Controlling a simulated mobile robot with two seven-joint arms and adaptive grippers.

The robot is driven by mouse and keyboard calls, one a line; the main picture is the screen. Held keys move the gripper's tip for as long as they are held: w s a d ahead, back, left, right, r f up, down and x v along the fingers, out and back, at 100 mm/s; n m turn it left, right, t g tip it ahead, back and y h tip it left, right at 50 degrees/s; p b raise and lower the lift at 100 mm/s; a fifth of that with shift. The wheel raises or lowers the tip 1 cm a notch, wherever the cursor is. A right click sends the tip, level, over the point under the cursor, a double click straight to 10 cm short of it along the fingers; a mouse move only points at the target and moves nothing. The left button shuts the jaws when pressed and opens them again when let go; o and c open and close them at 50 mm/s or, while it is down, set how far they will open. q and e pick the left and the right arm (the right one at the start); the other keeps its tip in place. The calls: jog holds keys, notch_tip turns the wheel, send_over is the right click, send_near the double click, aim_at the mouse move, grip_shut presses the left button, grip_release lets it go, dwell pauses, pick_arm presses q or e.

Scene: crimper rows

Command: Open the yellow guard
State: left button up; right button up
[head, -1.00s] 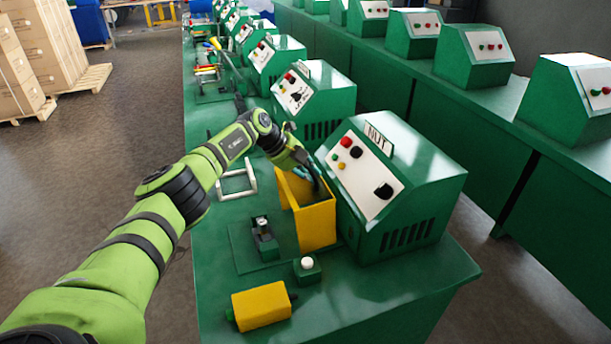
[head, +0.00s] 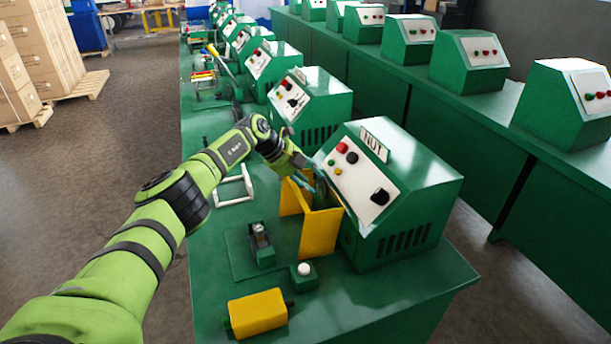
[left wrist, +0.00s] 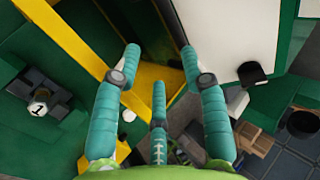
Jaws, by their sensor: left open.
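The yellow guard (head: 320,232) stands upright on the green bench, in front of the machine labelled NUT (head: 400,185). It shows an upright front panel and a second panel at the left, with an open top. My left gripper (head: 318,188) reaches down at the guard's top, between it and the machine's sloped face. In the left wrist view, its three teal fingers (left wrist: 165,82) are spread and empty. The yellow guard (left wrist: 75,45) runs diagonally past the left finger and behind the fingertips. I cannot tell whether a finger touches it. My right gripper is not in view.
A small crimping fixture (head: 262,246) sits left of the guard, also visible in the left wrist view (left wrist: 40,97).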

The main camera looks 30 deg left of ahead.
pick_arm(q)
jog(key=shift+s+a+r, duration=0.15)
jog(key=shift+a+r, duration=0.1)
jog(key=shift+r, duration=0.1)
jog(key=v, duration=1.1)
jog(key=shift+s, duration=0.1)
jog(key=shift+c, duration=0.4)
